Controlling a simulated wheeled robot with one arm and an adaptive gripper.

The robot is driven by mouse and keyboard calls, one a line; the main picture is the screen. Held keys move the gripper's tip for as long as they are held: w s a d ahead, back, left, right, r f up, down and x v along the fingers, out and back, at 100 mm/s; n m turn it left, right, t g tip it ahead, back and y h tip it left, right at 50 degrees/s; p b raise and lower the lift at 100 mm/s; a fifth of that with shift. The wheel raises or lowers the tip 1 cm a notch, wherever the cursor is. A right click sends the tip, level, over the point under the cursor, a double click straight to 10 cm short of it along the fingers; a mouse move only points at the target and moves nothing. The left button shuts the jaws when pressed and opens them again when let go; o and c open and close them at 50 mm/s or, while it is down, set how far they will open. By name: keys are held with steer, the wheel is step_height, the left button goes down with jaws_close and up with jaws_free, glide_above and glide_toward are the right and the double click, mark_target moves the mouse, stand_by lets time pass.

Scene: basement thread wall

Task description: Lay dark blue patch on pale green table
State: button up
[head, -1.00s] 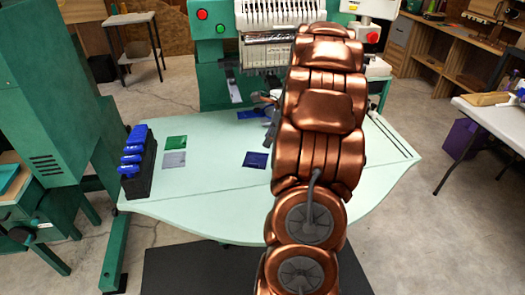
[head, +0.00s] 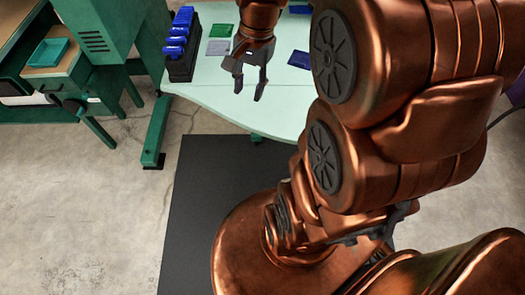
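A dark blue patch (head: 298,59) lies flat on the pale green table (head: 205,83), partly cut off from view by my arm. Another blue patch (head: 299,9) lies farther back at the top edge of the view. My gripper (head: 249,92) hangs over the front part of the table, left of the nearer dark blue patch and apart from it. Its two fingers are spread and point down, with nothing seen between them.
A green patch (head: 221,30) and a grey patch (head: 218,47) lie left of my gripper. A black rack with blue tops (head: 181,62) stands at the table's left edge. A teal tray (head: 48,52) sits at far left. A black mat (head: 205,190) covers the floor in front.

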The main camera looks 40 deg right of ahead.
steer(key=s+a+f+n+h, duration=0.1)
steer(key=s+a+n, duration=0.2)
steer(key=s+n, duration=0.3)
steer(key=s+a+n+g+h, duration=0.1)
steer(key=s+a+n, duration=0.3)
steer(key=s, duration=0.5)
steer(key=shift+a+f+n+g, duration=0.3)
steer(key=shift+f+n, duration=0.05)
steer(key=shift+n, duration=0.75)
steer(key=shift+r, duration=0.1)
step_height(320, 180, up, 7)
steer(key=p, duration=0.7)
steer(key=shift+r, duration=0.2)
steer(key=shift+f, duration=0.1)
steer(key=shift+a, duration=0.15)
